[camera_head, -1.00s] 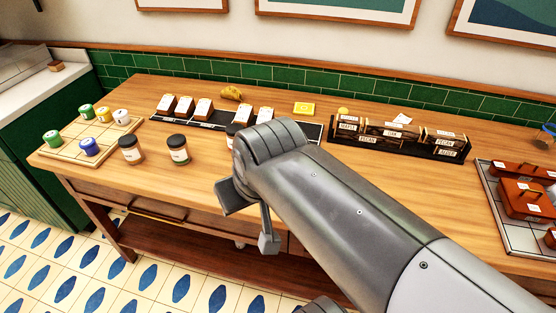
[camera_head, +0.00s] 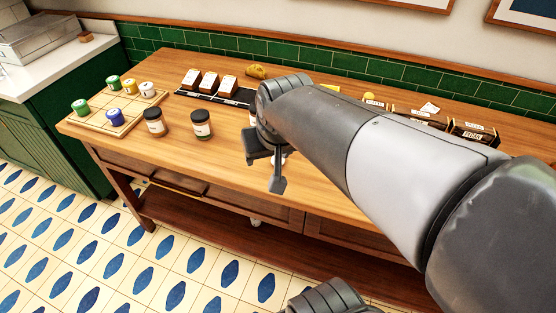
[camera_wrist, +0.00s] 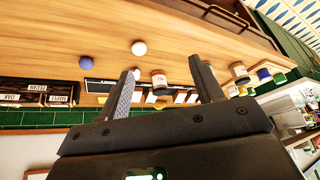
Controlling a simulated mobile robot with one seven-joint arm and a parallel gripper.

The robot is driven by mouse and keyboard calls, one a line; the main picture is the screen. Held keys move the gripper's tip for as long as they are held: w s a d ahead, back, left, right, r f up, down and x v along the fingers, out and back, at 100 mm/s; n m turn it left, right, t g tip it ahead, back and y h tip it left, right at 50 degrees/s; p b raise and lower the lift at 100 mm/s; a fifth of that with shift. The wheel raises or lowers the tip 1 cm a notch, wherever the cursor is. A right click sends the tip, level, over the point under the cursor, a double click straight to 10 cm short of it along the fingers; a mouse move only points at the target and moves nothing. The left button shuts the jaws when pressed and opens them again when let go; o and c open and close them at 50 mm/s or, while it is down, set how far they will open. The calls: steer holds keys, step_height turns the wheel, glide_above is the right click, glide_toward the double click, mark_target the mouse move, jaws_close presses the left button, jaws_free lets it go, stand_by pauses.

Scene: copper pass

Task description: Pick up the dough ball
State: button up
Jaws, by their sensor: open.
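A pale round ball, which looks like the dough ball (camera_wrist: 139,48), rests on the wooden table in the wrist view, beyond my left-hand fingertip. In the head view a whitish bit of it (camera_head: 279,160) seems to show behind my gripper's finger, mostly hidden. My gripper (camera_head: 264,172) is open and empty above the table's front part. Its two fingers also show in the wrist view (camera_wrist: 163,68), spread apart, with the pale ball not between them.
A blue-purple ball (camera_wrist: 86,61) lies left of the pale ball. A dark-lidded jar (camera_wrist: 159,83) shows between the fingers. In the head view, two jars (camera_head: 201,125) and a tray (camera_head: 90,120) of small tubs stand at left. Labelled boxes (camera_head: 472,134) stand at right.

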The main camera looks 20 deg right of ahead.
steer(key=shift+w+d+f+m+g+h, duration=0.2)
steer(key=shift+w+d+f+m, duration=0.25)
steer(key=shift+w+d+f, duration=1.7)
steer(key=shift+w+d+f+m+g+h, duration=0.3)
steer(key=shift+w+d+f, duration=0.55)
steer(key=shift+w+f, duration=2.6)
steer(key=shift+w+d+f+m+h, duration=0.1)
steer(key=shift+w+d+f+m, duration=0.45)
steer(key=shift+w+d+f, duration=2.2)
steer(key=shift+s+a+f, duration=0.45)
steer(key=shift+a+f, duration=0.05)
steer(key=shift+a, duration=0.15)
steer(key=shift+s+a+f, duration=0.45)
steer(key=shift+a+f, duration=0.05)
steer(key=shift+a, duration=0.1)
steer(key=shift+c, duration=0.2)
steer(key=c, duration=1)
